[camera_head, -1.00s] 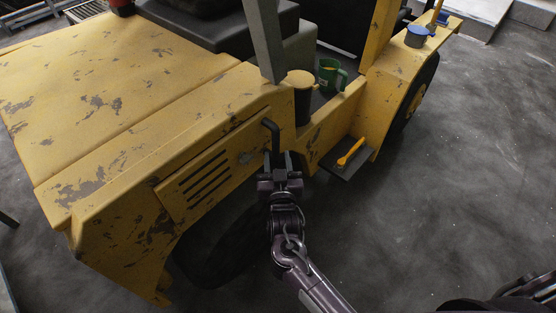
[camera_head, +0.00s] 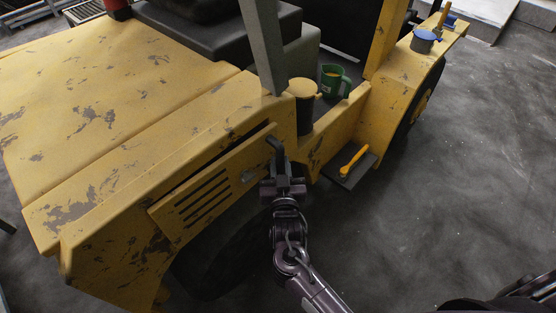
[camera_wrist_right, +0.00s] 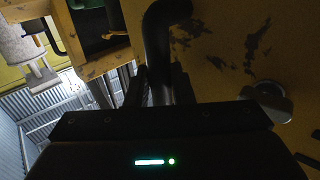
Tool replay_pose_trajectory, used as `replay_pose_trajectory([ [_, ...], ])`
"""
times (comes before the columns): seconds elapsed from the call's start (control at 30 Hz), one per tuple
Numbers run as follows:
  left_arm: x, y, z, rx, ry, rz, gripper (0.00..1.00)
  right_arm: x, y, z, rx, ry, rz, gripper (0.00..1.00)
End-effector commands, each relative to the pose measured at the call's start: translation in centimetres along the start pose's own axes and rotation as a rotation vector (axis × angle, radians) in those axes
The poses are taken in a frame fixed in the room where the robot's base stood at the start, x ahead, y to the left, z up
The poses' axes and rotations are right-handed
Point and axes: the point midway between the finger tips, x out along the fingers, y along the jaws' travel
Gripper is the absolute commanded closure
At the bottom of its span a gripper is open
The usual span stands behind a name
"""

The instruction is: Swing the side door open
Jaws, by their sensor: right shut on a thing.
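The yellow side door (camera_head: 215,185) is a slatted panel with worn paint on the side of the yellow vehicle. A dark gap shows along its top edge, so it stands slightly tilted out. A black bent handle (camera_head: 277,150) is at its right end. My right gripper (camera_head: 282,178) is shut on the handle, and its fingers hide the lower part. In the right wrist view the handle (camera_wrist_right: 160,45) runs down between the fingers, with a round metal latch (camera_wrist_right: 270,92) to the right on the panel. My left gripper is not in view.
A step with a yellow-handled tool (camera_head: 352,158) juts out right of the door. A black canister with a yellow lid (camera_head: 303,105) and a green mug (camera_head: 333,80) stand above it. Dark floor (camera_head: 450,190) at the right is clear.

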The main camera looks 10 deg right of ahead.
Motion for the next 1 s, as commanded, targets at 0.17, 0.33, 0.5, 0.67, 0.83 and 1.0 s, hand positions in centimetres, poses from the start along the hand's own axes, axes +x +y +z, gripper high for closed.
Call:
replay_pose_trajectory([
  [0.17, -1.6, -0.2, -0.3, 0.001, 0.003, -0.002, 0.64, -2.0, 0.5, -0.6, 0.003, 0.004, -0.011, 0.99],
  [0.33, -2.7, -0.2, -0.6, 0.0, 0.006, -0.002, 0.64, -3.6, 1.2, -0.8, 0.006, 0.007, -0.013, 0.99],
  [0.5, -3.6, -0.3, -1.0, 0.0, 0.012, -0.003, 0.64, -5.2, 1.9, -0.7, 0.007, 0.007, -0.014, 0.99],
  [0.67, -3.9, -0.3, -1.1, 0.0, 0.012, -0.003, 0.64, -6.1, 2.3, -0.7, 0.008, 0.01, -0.014, 0.99],
  [0.83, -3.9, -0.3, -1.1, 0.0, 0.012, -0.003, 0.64, -6.2, 2.4, -0.6, 0.009, 0.012, -0.014, 0.99],
  [1.0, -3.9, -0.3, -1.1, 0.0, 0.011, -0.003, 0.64, -6.2, 2.4, -0.7, 0.01, 0.013, -0.014, 0.99],
])
